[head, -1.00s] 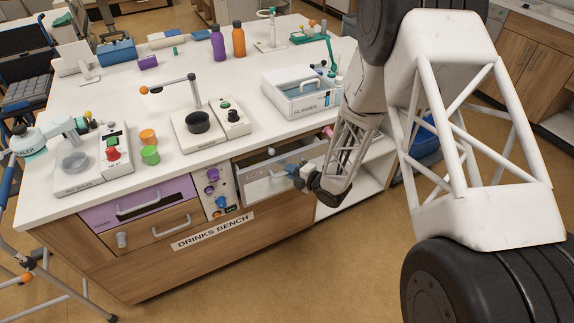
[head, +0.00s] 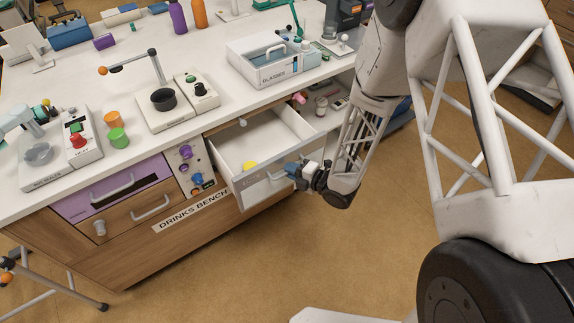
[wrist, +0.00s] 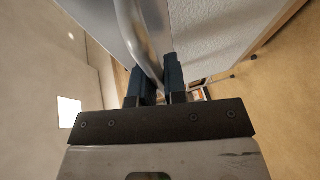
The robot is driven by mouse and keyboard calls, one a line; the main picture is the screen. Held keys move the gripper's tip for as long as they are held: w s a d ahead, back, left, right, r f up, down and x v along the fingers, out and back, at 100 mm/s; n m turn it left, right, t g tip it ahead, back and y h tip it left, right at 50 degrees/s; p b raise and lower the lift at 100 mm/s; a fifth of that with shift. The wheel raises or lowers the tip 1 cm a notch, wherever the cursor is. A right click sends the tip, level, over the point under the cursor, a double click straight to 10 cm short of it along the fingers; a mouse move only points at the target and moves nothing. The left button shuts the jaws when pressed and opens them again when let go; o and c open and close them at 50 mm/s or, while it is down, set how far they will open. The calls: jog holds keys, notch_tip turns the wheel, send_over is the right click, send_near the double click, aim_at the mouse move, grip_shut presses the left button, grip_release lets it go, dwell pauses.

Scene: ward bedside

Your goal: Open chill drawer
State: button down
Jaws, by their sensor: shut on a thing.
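The chill drawer (head: 228,150) is pulled well out of the drinks bench front in the head view, showing its white inside. A yellow round thing (head: 250,166) lies in it near the front left. My gripper (head: 300,172) is at the drawer's front, shut on its handle (head: 280,175). In the wrist view my gripper's dark blue fingers (wrist: 155,82) close around the grey metal handle bar (wrist: 136,30). The fingers hide part of the handle.
The purple drawer (head: 115,185) and the wooden drawer (head: 140,211) to the left are shut. A knob panel (head: 190,165) stands beside the pulled-out drawer. The glasses box (head: 275,65) is on the bench top above. The floor in front is clear.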

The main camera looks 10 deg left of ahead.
dwell(0.3)
jog(key=c, duration=1.2)
grip_release()
jog(key=shift+d, duration=0.15)
jog(key=shift+v, duration=3.75)
